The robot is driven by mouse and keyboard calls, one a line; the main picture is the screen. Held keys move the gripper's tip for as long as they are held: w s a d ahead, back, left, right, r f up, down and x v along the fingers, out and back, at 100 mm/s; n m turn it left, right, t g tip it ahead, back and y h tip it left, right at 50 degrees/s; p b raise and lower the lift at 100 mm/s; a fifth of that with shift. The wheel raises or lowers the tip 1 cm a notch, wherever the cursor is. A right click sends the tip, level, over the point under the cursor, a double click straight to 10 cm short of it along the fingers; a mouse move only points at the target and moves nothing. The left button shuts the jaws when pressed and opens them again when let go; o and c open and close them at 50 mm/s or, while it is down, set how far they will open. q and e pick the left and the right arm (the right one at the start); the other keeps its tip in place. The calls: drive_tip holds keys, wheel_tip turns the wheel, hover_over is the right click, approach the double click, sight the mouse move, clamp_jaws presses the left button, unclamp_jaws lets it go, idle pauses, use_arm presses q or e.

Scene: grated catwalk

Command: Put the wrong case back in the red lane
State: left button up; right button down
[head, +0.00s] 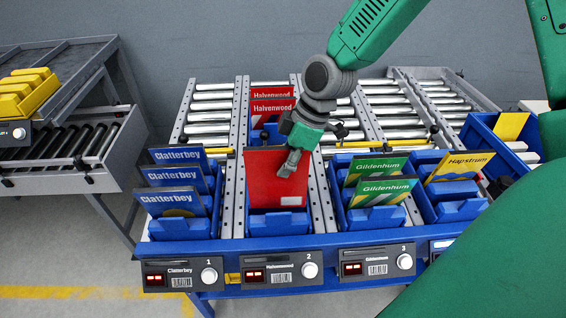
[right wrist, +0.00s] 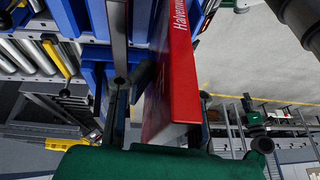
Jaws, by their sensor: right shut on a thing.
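A red case (head: 275,185) stands in the red lane, the second lane of the rack, at the blue holder (head: 262,223) near the front. My right gripper (head: 291,165) reaches down from above and is shut on its upper edge. The face towards the head camera is plain red with a small white label low on the right. In the right wrist view the red case (right wrist: 180,70) lies between the fingers, with part of the word Halvenwood on one side. Two red Halvenwood cases (head: 272,107) stand farther back in the same lane. My left gripper is not in view.
Blue Clatterbey cases (head: 172,202) stand in the lane to the left. Green Gildenhum cases (head: 383,190) and a yellow Hapstrum case (head: 459,166) stand to the right. Lane label units (head: 281,273) line the blue front rail. Another roller rack with yellow items (head: 26,93) stands far left.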

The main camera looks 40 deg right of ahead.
sight(285, 187)
drive_tip(key=shift+f+b, duration=1.3)
drive_tip(key=shift+f, duration=1)
drive_tip(key=shift+f+b, duration=0.85)
drive_tip(key=shift+f, duration=0.55)
drive_tip(key=c, duration=1.1)
unclamp_jaws()
drive_tip(key=shift+o, duration=0.2)
drive_tip(key=shift+r, duration=0.15)
wheel_tip(285, 187, up, 8)
drive_tip(key=p, duration=0.7)
drive_tip(key=shift+p, duration=0.3)
